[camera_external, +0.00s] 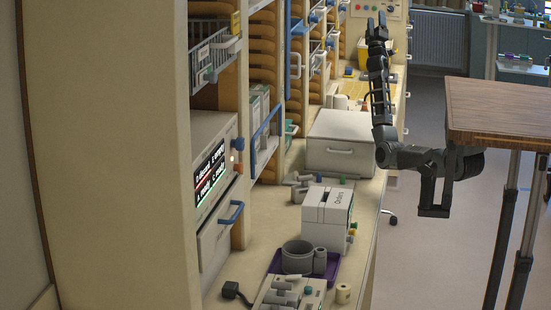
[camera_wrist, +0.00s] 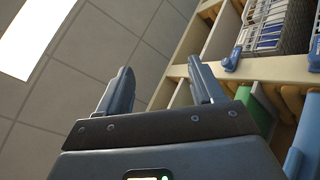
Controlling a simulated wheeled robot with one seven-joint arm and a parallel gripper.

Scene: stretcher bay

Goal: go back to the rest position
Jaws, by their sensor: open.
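My gripper (camera_external: 376,27) is at the top of my raised arm in the external view, pointing up, above the long counter. Its two fingers also show in the wrist view (camera_wrist: 162,88), spread well apart with nothing between them. The arm bends down to an elbow beside the wooden table top. The wrist view looks up past the fingers to the ceiling and a shelf unit.
A wooden-topped table (camera_external: 500,100) stands at the right, close to my lower arm. The counter below holds a white box (camera_external: 343,142), a labelled device (camera_external: 327,216) and a purple tray (camera_external: 333,268). Shelves (camera_external: 264,50) line the left. The floor (camera_external: 430,240) between counter and table is clear.

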